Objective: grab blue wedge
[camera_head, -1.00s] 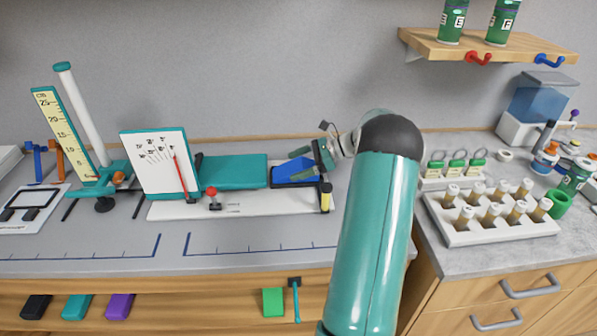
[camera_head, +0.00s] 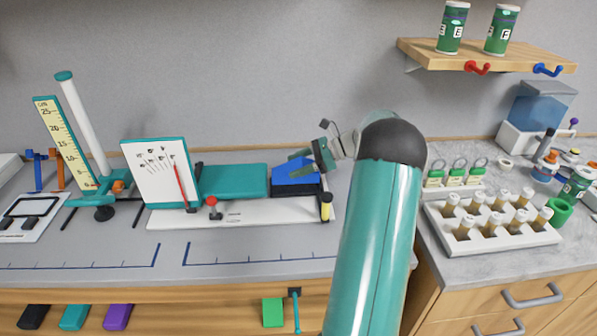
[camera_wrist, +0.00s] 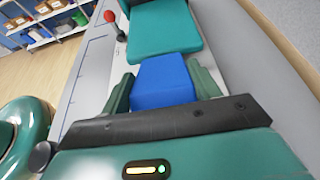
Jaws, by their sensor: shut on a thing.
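The blue wedge (camera_head: 296,171) is at the right end of the teal and white apparatus on the bench. In the wrist view the blue wedge (camera_wrist: 163,82) sits between the two green fingers of my gripper (camera_wrist: 162,88), which is shut on it. In the head view my gripper (camera_head: 303,164) reaches in from the right. The teal padded block (camera_head: 234,181) lies just left of the wedge. In the head view the wedge's lower edge is close to the apparatus, and I cannot tell whether it touches.
A white panel with a red pointer (camera_head: 160,170) stands left of the teal block. A red-knobbed lever (camera_head: 213,207) and a yellow-topped post (camera_head: 326,206) rise at the apparatus's front edge. A vial rack (camera_head: 490,225) is on the right. The bench front (camera_head: 110,250) is clear.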

